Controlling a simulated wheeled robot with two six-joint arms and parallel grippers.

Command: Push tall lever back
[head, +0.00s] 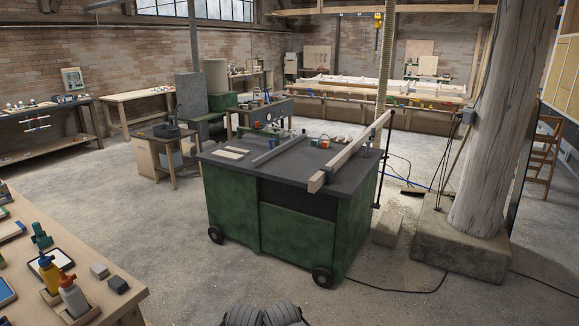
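A tall thin black rod (382,172) stands nearly upright at the right side of the green wheeled bench (229,205). It rises past the bench top and its lower end is near the floor. It looks like the tall lever, but I cannot tell for certain. A long timber beam (350,151) lies across the right part of the bench top, close to the rod. Neither of my grippers is in view. Only dark ribbed parts of mine show at the bottom edge.
A wooden table (70,250) with glue bottles stands at the near left. A thick wooden post (495,150) on a concrete block (455,244) stands at the right. A small block (387,230) and a black cable (400,291) lie on the floor. The floor before the bench is clear.

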